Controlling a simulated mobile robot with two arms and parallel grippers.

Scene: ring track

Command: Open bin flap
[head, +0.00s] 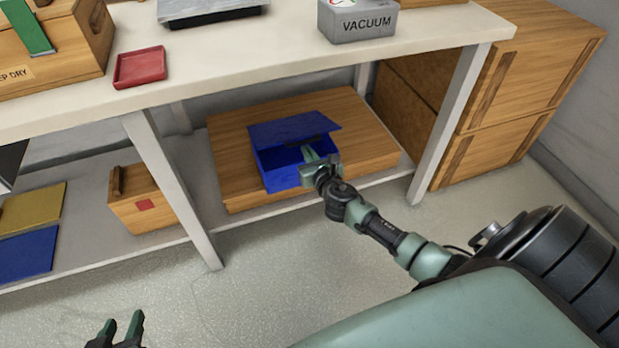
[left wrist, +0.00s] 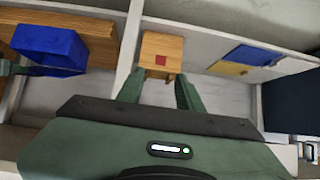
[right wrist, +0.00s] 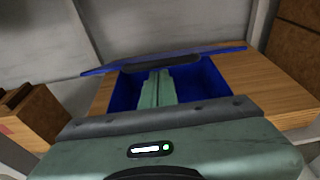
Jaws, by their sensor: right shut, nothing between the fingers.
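The blue bin (head: 279,176) sits on a wooden board under the white bench. Its blue flap (head: 290,129) is raised at a slant over the open front. In the right wrist view the flap (right wrist: 222,49) shows nearly edge-on, above the bin's inside (right wrist: 205,82). My right gripper (head: 311,153) is shut and empty, with its fingers inside the bin opening below the flap. Whether the fingers touch the flap I cannot tell. My left gripper (head: 121,324) is open and empty, low over the floor, well away from the bin.
The wooden board (head: 365,137) lies on the lower shelf between white bench legs (head: 172,190). A small wooden box (head: 140,207) stands left of it. Yellow and blue panels (head: 25,253) lie further left. Stacked wooden crates (head: 500,90) stand at right. The floor in front is clear.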

